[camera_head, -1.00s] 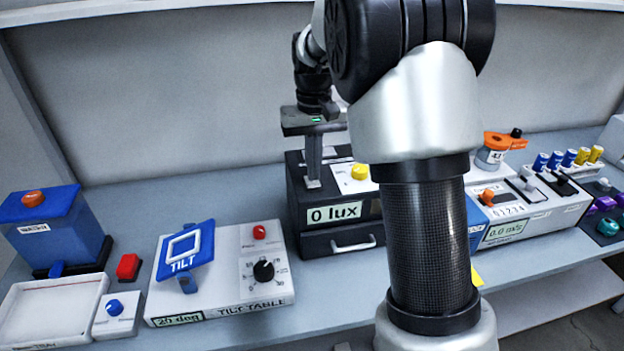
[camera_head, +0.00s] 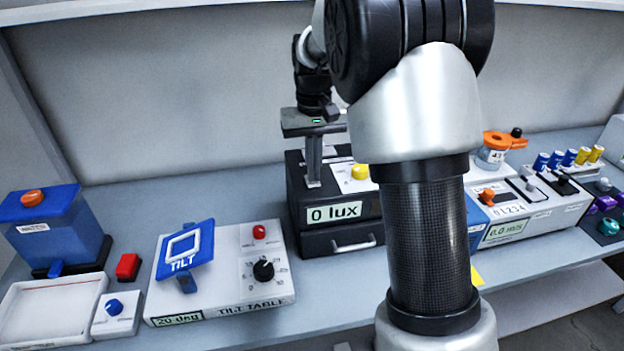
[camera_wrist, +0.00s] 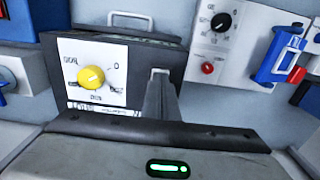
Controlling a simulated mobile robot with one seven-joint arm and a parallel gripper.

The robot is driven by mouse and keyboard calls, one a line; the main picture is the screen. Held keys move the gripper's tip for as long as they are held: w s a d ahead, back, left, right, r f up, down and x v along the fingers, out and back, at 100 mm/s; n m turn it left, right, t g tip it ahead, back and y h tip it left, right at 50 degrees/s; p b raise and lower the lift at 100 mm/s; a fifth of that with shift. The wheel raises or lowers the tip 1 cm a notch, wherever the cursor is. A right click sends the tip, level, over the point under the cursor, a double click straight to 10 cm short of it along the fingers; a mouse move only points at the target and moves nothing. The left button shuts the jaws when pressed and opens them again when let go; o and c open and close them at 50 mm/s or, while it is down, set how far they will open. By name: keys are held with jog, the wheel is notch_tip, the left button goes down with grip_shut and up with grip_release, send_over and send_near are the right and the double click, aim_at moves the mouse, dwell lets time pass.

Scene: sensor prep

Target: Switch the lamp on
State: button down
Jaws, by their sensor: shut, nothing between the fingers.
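The lamp unit is a dark box (camera_head: 295,205) in the middle of the bench, with a display (camera_head: 334,214) reading "0 lux" on its front. A yellow knob (camera_head: 360,171) sits on a white plate on its top; the knob (camera_wrist: 92,78) also shows in the wrist view with dial marks around it. My gripper (camera_head: 313,184) points down over the left part of the box top, left of the yellow knob and apart from it. It is shut and empty. In the wrist view my gripper (camera_wrist: 158,75) is right of the knob. Whether the fingertips touch the box top I cannot tell.
A tilt table (camera_head: 215,270) with a black knob and red button stands left of the box. A blue box (camera_head: 55,232) and white tray (camera_head: 50,310) are farther left. An airflow unit (camera_head: 530,215) stands right, partly behind my arm.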

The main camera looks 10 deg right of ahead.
jog(key=shift+f, duration=0.5)
jog(key=shift+r, duration=0.1)
notch_tip(320, 180, up, 7)
jog(key=p, duration=0.5)
jog(key=shift+p, duration=0.3)
dwell(0.4)
